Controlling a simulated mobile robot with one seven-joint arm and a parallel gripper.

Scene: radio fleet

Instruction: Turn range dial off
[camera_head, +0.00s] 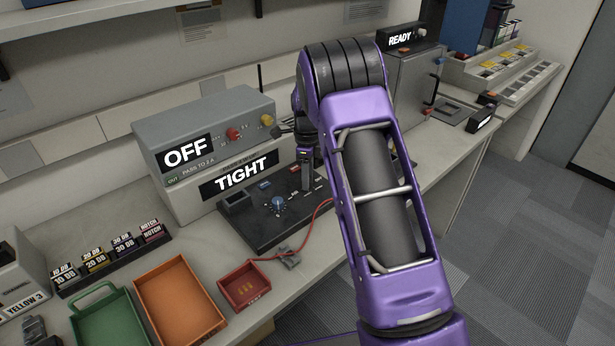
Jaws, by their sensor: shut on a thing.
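A blue dial (278,204) stands on the black panel (250,236) on the bench, in the head view. Its label is too small to read, so I cannot tell for sure that it is the range dial. My gripper (308,182) points down over the back right of the panel, right of the blue dial and apart from it. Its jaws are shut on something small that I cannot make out. My purple arm hides the panel's right side.
Behind the panel is a grey box (205,122) with signs reading OFF and TIGHT. Orange (180,300), green (108,322) and red (244,286) trays lie at front left. A grey READY cabinet (412,88) stands behind my arm.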

